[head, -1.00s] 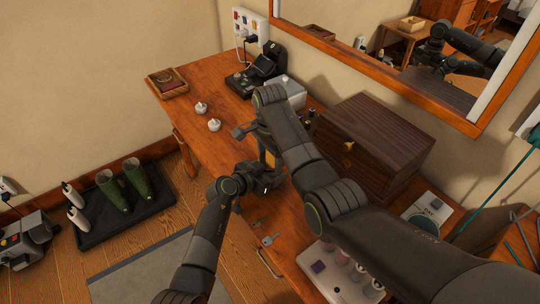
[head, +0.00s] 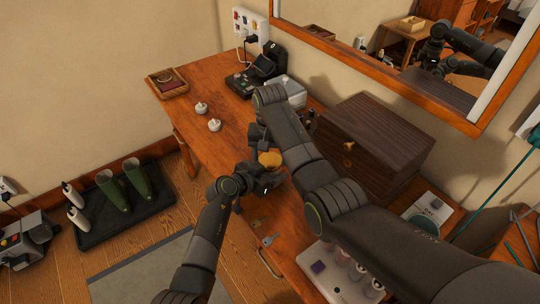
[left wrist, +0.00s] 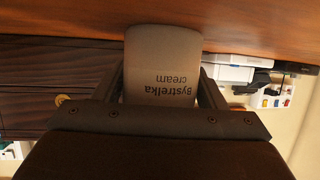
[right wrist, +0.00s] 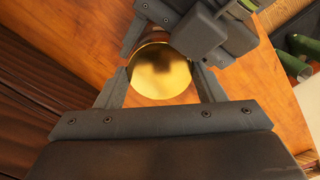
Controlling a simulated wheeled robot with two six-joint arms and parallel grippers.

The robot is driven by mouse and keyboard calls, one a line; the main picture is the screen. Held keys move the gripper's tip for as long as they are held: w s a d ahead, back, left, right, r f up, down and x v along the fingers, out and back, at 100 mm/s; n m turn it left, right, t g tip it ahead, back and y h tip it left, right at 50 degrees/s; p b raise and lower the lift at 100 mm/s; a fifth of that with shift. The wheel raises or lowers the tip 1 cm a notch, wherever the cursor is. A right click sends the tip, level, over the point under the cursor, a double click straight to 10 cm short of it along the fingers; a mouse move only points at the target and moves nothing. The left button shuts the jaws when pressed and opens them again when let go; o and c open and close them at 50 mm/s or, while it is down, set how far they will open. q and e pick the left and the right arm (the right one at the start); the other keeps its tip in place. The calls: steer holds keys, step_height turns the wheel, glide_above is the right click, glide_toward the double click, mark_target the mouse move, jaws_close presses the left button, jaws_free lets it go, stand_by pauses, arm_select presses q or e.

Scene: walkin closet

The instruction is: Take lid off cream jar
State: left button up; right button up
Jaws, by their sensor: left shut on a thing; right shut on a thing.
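The cream jar (left wrist: 176,72) is a pale body with the printing "Bystrelka cream" in the left wrist view. My left gripper (head: 267,180) is shut around this body, a finger on each side. The round gold lid (right wrist: 162,72) shows between my right gripper's fingers in the right wrist view, and as a small gold patch in the head view (head: 270,159). My right gripper (right wrist: 160,82) is shut on the lid from above. Part of my left gripper shows close beside the lid. I cannot tell whether lid and jar still touch.
A dark wooden box (head: 376,140) stands on the wooden table (head: 183,98) right of my arms. Two small white items (head: 214,125) lie to the left. The table's left part is mostly clear.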

steer(key=o, duration=1.1)
steer(key=shift+r, duration=2.3)
steer(key=m, duration=0.1)
steer(key=r+m, duration=0.1)
steer(key=m, duration=0.3)
steer(key=shift+r, duration=0.35)
steer(key=m, duration=0.1)
steer(key=r+m, duration=0.1)
steer(key=m, duration=0.2)
steer(key=shift+r+m, duration=0.3)
steer(key=shift+m, duration=0.1)
steer(key=shift+f, duration=4)
